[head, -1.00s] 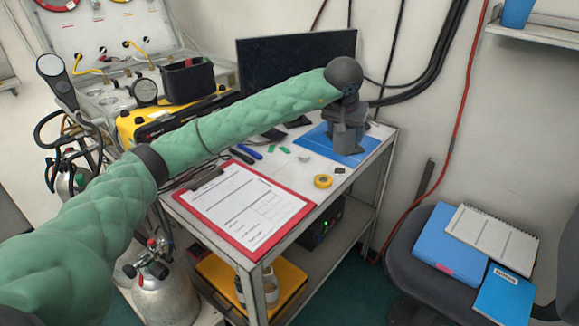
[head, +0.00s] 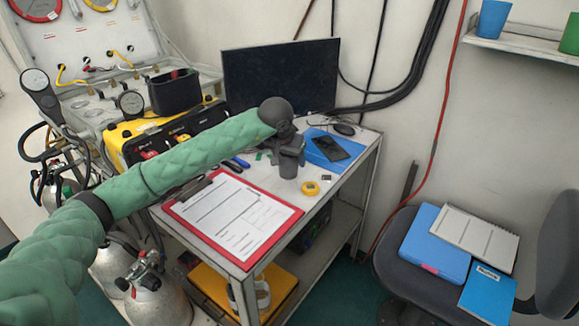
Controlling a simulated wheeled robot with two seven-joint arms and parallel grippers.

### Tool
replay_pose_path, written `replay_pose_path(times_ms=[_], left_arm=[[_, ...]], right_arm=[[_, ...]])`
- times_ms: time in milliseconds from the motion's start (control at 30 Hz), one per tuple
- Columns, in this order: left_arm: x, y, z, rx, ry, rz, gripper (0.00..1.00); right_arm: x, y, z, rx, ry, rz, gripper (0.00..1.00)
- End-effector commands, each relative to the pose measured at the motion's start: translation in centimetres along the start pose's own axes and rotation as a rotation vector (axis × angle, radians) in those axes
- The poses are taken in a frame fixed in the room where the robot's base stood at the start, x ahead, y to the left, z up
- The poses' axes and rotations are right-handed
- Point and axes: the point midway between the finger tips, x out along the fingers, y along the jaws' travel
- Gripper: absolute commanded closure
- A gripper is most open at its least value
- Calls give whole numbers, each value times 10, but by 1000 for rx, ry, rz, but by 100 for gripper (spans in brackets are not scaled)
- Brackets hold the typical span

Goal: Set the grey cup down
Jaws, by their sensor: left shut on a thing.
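The grey cup (head: 288,169) is upright below the wrist of my left arm, over the white desk top (head: 318,177). My left gripper (head: 289,157) is shut on it from above and hides its upper part. The cup's base appears at or just above the desk; I cannot tell if it touches. My right gripper is out of view.
A yellow tape roll (head: 311,188) lies close right of the cup. A red clipboard (head: 232,217) lies in front, and a blue folder (head: 318,150) with a dark device (head: 338,148) behind right. A monitor (head: 281,77) stands at the back.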

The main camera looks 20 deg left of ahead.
Motion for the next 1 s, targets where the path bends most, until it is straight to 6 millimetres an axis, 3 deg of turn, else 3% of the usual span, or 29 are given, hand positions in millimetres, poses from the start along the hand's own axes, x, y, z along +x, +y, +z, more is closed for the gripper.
replay_pose_path(times_ms=[400,933,967,1000], left_arm=[[33,1,15,0,0,1,59],[37,1,17,0,0,1,59],[37,1,17,0,0,1,35],[37,1,16,0,0,1,27]], right_arm=[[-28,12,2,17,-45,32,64],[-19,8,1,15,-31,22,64],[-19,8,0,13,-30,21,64],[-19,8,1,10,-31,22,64]])
